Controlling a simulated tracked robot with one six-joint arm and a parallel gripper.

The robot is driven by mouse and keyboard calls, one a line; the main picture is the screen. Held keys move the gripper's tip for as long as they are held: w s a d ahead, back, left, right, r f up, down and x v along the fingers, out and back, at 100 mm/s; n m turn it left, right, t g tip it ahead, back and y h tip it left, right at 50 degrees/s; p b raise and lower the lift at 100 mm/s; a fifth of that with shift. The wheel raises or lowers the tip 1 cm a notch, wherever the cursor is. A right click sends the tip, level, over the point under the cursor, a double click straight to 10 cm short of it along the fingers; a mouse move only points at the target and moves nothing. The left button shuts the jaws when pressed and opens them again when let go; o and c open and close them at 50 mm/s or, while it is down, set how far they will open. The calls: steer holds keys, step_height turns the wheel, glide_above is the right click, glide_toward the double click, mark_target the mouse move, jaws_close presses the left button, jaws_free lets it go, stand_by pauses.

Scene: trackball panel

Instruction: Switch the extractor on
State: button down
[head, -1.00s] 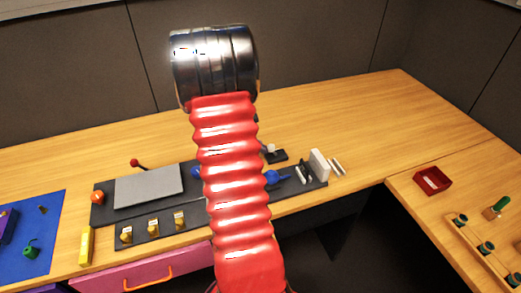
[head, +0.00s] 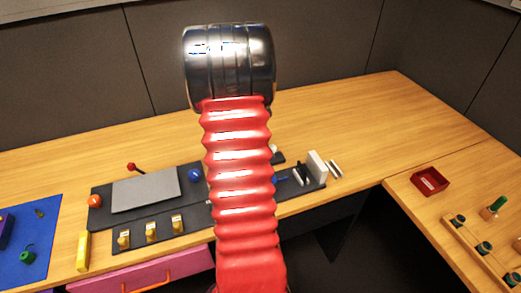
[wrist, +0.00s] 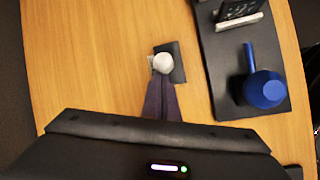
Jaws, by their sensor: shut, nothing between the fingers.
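No label naming the extractor is readable. In the wrist view, a small dark plate (wrist: 176,64) with a pale round-headed knob (wrist: 162,63) lies on the wooden bench, apart from the larger panel. My gripper (wrist: 160,82) is shut and empty; its dark fingers point at the knob, with the tips just short of or at it; I cannot tell if they touch. In the head view the dark plate (head: 279,158) shows only partly beside my red arm, which hides my gripper.
A dark panel (wrist: 222,60) with a blue ball-ended lever (wrist: 264,90) is to the right in the wrist view. In the head view, a grey pad (head: 146,190), yellow switches (head: 151,232) and a white block (head: 317,167) stand nearby. The bench behind is clear.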

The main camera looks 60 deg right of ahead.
steer(key=shift+s+d+r, duration=0.5)
steer(key=shift+s+d, duration=0.25)
steer(key=shift+s+d+r, duration=0.15)
steer(key=shift+s+d, duration=0.5)
steer(key=shift+d, duration=0.05)
steer(key=shift+s+d, duration=0.1)
step_height(320, 180, up, 10)
steer(key=shift+s+a+f, duration=0.2)
steer(key=shift+s+a, duration=0.05)
steer(key=shift+s, duration=0.1)
stand_by(0.8)
